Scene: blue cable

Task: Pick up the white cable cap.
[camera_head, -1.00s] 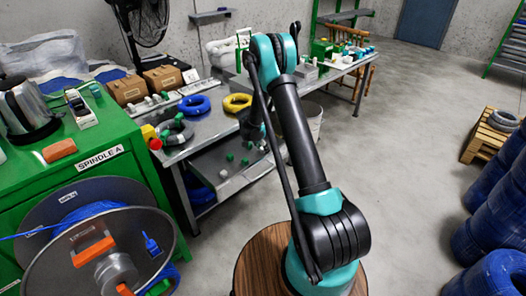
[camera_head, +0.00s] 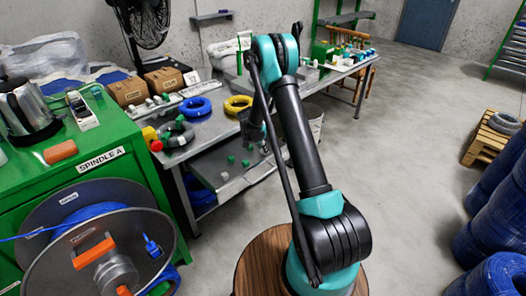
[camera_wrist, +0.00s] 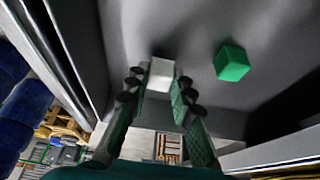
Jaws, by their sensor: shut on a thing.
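The white cable cap (camera_wrist: 160,74) shows in the wrist view as a small white block between my fingertips. My gripper (camera_wrist: 160,88) is shut on it, with one green finger on each side. A green block-shaped cap (camera_wrist: 233,63) lies to the right of the white one on the grey surface, apart from my fingers.
The metal table (camera_head: 216,127) carries a blue coil (camera_head: 195,107), a yellow coil (camera_head: 238,103) and small parts. Its lower shelf (camera_head: 238,183) holds several green pieces. A green bench (camera_head: 105,137) with a cable reel stands left. Blue drums (camera_head: 497,235) stand right; the middle floor is open.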

